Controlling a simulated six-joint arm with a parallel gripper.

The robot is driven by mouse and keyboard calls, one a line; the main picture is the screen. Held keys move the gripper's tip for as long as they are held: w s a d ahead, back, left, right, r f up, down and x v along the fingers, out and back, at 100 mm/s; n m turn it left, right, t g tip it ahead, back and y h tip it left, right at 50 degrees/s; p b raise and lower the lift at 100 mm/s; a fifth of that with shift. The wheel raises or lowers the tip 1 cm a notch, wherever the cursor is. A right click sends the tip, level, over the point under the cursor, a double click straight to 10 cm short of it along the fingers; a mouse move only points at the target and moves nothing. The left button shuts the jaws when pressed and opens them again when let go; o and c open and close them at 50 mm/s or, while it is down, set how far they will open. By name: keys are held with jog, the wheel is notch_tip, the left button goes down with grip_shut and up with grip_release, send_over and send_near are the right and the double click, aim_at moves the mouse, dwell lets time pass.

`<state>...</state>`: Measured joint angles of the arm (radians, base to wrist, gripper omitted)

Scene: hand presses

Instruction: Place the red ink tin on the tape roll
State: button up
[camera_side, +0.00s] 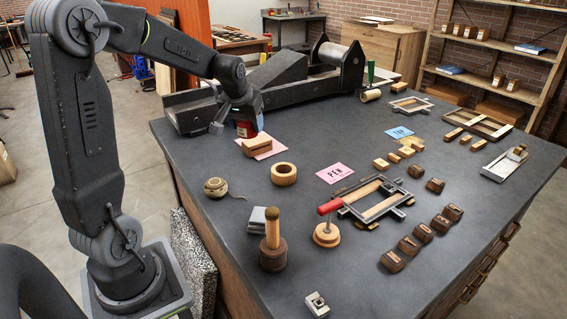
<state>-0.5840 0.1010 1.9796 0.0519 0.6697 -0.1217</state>
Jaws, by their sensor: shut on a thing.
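The red ink tin (246,130) is at the end of my arm, in the back left part of the dark table. My gripper (240,124) is shut on it. The tin is over or beside a pink sheet with a wooden block; I cannot tell whether it touches the table. The tape roll (284,174) is a tan ring lying flat, to the right of and nearer than the tin. Its top is bare. Most of the tin's upper part is hidden by my gripper.
A twine ball (215,187) sits left of the tape roll. A wooden-handled tool (273,245) stands nearer. A dark press (275,85) lies behind my gripper. The table between block and roll is clear.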

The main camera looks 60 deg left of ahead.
jog(key=shift+w+d+f, duration=1.1)
jog(key=shift+w+f, duration=0.1)
jog(key=shift+f, duration=0.45)
jog(key=shift+w+d+f, duration=1.15)
jog(key=shift+f, duration=0.45)
jog(key=shift+w+d+f, duration=1.1)
jog(key=shift+w+f, duration=0.1)
jog(key=shift+f, duration=0.45)
jog(key=shift+f, duration=0.1)
jog(key=o, duration=1.1)
jog(key=v, duration=1.1)
jog(key=s+d+r+m+h, duration=0.1)
jog(key=s+d+m, duration=0.1)
jog(key=s+d, duration=0.3)
jog(key=s+d+r+m+t+h, duration=0.1)
jog(key=s+d+r+m, duration=0.1)
jog(key=s+d, duration=0.3)
jog(key=s+d+r+m+t, duration=0.1)
jog(key=s+d+m, duration=0.2)
jog(key=s, duration=0.7)
jog(key=shift+s+d+r+m+h, duration=0.15)
jog(key=shift+d+r+h, duration=0.05)
jog(key=shift+d, duration=0.3)
jog(key=shift+s+d+r+m+h, duration=0.15)
jog(key=shift+d+r+h, duration=0.05)
jog(key=shift+d, duration=0.35)
